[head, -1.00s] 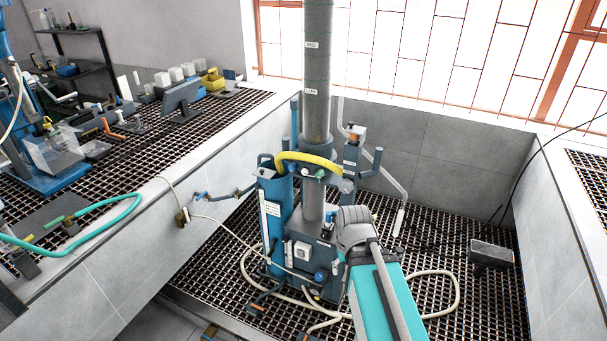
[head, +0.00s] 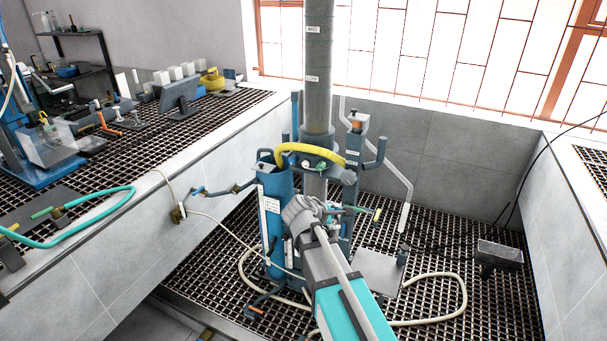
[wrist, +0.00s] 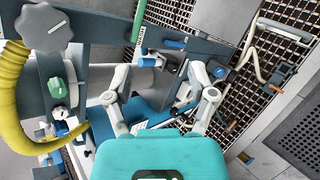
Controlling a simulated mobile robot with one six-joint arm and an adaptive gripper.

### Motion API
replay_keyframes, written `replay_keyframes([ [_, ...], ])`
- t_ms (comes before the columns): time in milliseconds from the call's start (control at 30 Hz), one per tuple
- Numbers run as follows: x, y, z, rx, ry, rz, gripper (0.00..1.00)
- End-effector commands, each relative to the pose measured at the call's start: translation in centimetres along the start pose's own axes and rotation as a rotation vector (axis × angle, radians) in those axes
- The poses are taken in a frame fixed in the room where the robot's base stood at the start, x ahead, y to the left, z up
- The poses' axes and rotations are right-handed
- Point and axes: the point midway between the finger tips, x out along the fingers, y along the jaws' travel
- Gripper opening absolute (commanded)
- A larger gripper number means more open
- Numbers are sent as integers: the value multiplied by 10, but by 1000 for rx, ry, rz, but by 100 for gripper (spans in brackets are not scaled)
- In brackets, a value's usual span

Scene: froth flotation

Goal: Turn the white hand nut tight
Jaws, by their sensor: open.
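In the wrist view a pale lobed knob (wrist: 45,27) sits on a grey plate at the upper left. A smaller white knob (wrist: 58,114) sits below a green knob (wrist: 57,91). I cannot tell for certain which one is the white hand nut. My gripper (wrist: 160,72) is open, its two pale fingers spread, with nothing held. A blue and pale fitting (wrist: 150,61) shows between the fingers, seemingly beyond them. Both knobs lie left of my fingers, apart from them. In the head view my arm covers the column's lower front and my fingertips are hidden.
The tall grey column (head: 318,70) stands on the grating, with a yellow hose (head: 305,155) and a blue cylinder (head: 272,215) beside it. A cream hose (head: 440,276) loops at the right. The left bench (head: 95,215) holds several tools. Grating at far right is mostly clear.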

Motion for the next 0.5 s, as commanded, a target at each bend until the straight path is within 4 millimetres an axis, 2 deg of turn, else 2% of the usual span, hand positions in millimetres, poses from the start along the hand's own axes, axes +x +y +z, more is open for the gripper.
replay_keyframes([
  [33,3,10,-16,-90,-17,62,72],
  [167,-5,38,-43,-336,-83,218,72],
  [300,-20,66,-76,-600,-179,376,72],
  [500,-46,95,-117,-903,-325,544,72],
])
